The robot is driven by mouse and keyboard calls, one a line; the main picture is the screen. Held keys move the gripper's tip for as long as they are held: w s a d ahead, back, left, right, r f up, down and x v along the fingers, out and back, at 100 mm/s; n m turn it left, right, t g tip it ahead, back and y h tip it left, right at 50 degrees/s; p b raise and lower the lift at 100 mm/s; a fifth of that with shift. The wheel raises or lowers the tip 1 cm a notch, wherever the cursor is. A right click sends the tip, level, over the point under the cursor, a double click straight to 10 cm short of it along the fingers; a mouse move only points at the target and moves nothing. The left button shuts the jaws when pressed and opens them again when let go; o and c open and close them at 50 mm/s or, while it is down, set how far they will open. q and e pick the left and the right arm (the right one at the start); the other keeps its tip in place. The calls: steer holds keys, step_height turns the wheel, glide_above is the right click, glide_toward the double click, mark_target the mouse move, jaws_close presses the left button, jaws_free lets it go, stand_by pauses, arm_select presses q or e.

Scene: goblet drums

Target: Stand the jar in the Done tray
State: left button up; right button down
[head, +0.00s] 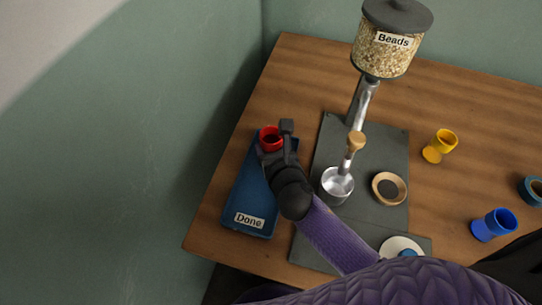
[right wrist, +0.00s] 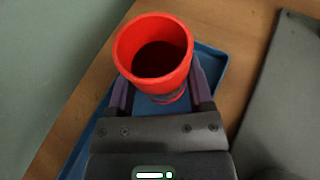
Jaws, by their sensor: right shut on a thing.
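A red open-topped jar (head: 268,134) is at the far end of the blue Done tray (head: 240,203), on the left of the table. In the right wrist view the red jar (right wrist: 153,50) looks upright, with a dark inside and its narrower lower part between the fingers. My right gripper (head: 276,151) is shut on it; its fingers also show in the right wrist view (right wrist: 160,97). The tray's edge (right wrist: 215,62) shows beside and below the jar. I cannot tell whether the jar's base touches the tray. My left gripper is not in view.
A wall is left of the table.

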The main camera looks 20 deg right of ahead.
steer(key=shift+f, duration=0.75)
steer(key=shift+r, duration=0.2)
steer(key=shift+f, duration=0.1)
jaws_free()
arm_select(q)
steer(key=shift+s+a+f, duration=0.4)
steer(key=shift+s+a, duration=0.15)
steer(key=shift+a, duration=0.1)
arm_select(e)
steer(key=shift+s+r, duration=0.2)
steer(key=shift+r, duration=0.1)
steer(key=p+v, duration=0.3)
steer(key=v, duration=0.8)
steer(key=shift+p, duration=0.4)
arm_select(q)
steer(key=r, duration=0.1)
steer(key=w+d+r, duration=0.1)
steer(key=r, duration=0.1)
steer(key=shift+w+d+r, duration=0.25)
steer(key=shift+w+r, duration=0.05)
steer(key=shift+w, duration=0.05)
arm_select(e)
steer(key=shift+s, duration=0.3)
